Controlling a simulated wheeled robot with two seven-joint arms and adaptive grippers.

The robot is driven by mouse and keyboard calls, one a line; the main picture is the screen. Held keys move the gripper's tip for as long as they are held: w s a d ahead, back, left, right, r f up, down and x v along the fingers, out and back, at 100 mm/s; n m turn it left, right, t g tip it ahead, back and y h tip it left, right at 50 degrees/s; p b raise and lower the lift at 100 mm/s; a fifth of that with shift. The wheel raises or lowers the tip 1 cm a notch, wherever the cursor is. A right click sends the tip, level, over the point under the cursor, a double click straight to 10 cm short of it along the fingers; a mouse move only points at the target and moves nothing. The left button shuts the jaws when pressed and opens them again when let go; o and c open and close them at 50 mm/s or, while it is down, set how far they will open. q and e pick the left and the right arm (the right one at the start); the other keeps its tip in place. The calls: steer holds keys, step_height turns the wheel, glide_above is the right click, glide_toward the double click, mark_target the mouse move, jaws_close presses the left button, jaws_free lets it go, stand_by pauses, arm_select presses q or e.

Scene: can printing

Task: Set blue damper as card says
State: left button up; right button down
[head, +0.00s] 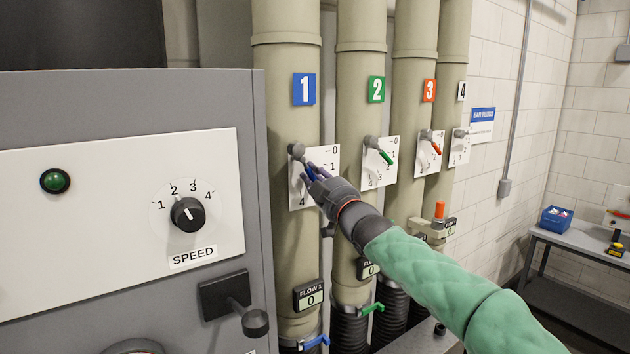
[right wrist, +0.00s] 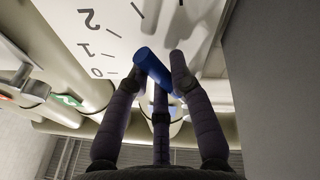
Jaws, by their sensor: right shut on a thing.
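The blue damper's lever is on pipe 1 (head: 285,232), under a blue number 1 label (head: 304,89). The flow 1 display (head: 310,297) reads 0. My left gripper is out of view.
Pipes 2, 3 and 4 stand to the right, with a green lever (head: 385,157) and an orange lever (head: 436,148). A grey cabinet with a speed knob (head: 188,214) stands close on the left. A blue-headed sign (head: 483,124) hangs on the wall; its text is too small to read.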

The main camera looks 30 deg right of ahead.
steer(key=c, duration=1.1)
jaws_free()
steer(key=shift+w, duration=0.1)
steer(key=v, duration=1.2)
